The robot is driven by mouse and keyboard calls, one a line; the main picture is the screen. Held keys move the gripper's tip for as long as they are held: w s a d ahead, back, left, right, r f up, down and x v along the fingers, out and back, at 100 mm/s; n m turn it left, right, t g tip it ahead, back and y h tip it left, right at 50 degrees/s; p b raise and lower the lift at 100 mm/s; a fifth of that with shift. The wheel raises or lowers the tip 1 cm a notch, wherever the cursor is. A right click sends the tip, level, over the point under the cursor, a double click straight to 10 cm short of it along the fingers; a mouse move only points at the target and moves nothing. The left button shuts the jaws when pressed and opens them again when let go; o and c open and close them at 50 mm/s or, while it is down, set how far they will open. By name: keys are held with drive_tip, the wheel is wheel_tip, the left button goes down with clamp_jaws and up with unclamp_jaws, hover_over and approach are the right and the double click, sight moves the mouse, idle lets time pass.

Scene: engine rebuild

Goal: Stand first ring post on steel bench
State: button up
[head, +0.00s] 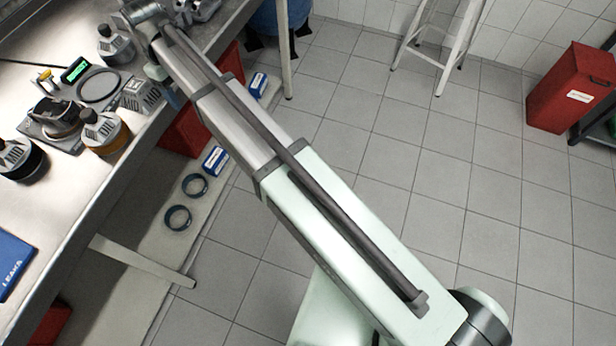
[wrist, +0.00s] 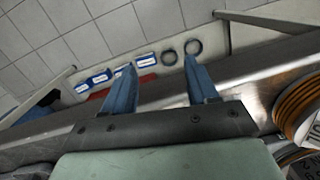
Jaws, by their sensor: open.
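The steel bench (head: 62,195) runs down the left of the head view; its front edge (wrist: 235,78) crosses the wrist view. My gripper (wrist: 161,82) is open, with nothing between its blue fingers. They lie over the bench's front edge in the picture, with the lower shelf and floor beyond. In the head view a blue fingertip (head: 172,99) shows by that edge, partly hidden by my arm. I cannot tell which object is the first ring post. Two dark rings lie on the lower shelf, the farther ring (head: 184,187) and the nearer ring (head: 166,215).
An amber OIL bottle (head: 107,140), a black-bodied MID bottle (head: 22,165), a grey MID block (head: 137,95) and a thin ring (head: 81,94) crowd the bench. Blue boxes (head: 215,160) sit on the shelf. A blue LEAKS item (head: 14,262) lies near left. Bench surface between is clear.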

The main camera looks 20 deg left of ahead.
drive_tip(key=w+d+f+m, duration=0.1)
drive_tip(key=w+d+f, duration=0.3)
drive_tip(key=d+f, duration=0.3)
drive_tip(key=w+d+f+m+g+h, duration=0.1)
drive_tip(key=w+d+f+m, duration=0.15)
drive_tip(key=d+f, duration=0.4)
drive_tip(key=w+d+f+m, duration=0.1)
drive_tip(key=w+d+f, duration=0.3)
drive_tip(key=d+f, duration=0.3)
drive_tip(key=d+f+m+g, duration=0.1)
drive_tip(key=d+f+m, duration=0.1)
drive_tip(key=d+f, duration=0.55)
drive_tip(key=d+f+m+g, duration=0.1)
drive_tip(key=d+f, duration=0.4)
drive_tip(key=d, duration=0.5)
drive_tip(key=s+d+f+m+g, duration=0.1)
drive_tip(key=s+d+f+m, duration=0.1)
drive_tip(key=s+d+f, duration=0.3)
drive_tip(key=s+d+f+m, duration=0.1)
drive_tip(key=d+f, duration=0.1)
drive_tip(key=d, duration=0.5)
drive_tip(key=s+d+f+m+g, duration=0.1)
drive_tip(key=s+d+f+m, duration=0.1)
drive_tip(key=s+d+f, duration=0.35)
drive_tip(key=s+d+f+m+g+y, duration=0.1)
drive_tip(key=s+d+f+m+y, duration=0.1)
drive_tip(key=s+d, duration=0.9)
drive_tip(key=shift+s+f+m, duration=0.3)
drive_tip(key=shift+s+m, duration=0.55)
drive_tip(key=shift+s, duration=0.35)
